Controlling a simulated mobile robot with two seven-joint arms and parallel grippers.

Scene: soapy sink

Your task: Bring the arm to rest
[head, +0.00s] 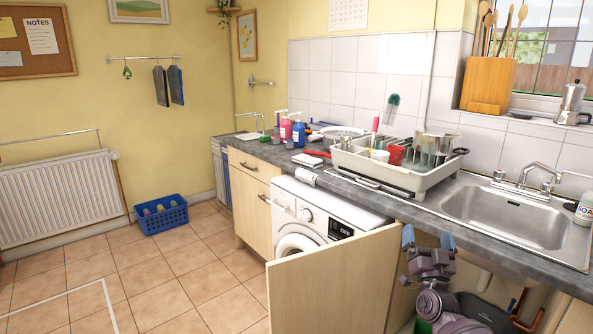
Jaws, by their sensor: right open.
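My right gripper (428,240) is in the lower right of the head view, pointing up, with its two blue-tipped fingers spread apart and nothing between them. It appears in front of the open cupboard under the sink, just below the worktop edge in the picture. My grey right arm runs down from it towards the bottom of the view. My left gripper is not in view.
A wooden cupboard door (335,285) stands open left of my right gripper. The worktop edge (400,212), sink (510,215) and crowded dish rack (375,172) lie above. A blue basket (161,215) stands on the floor at left; much tiled floor is clear.

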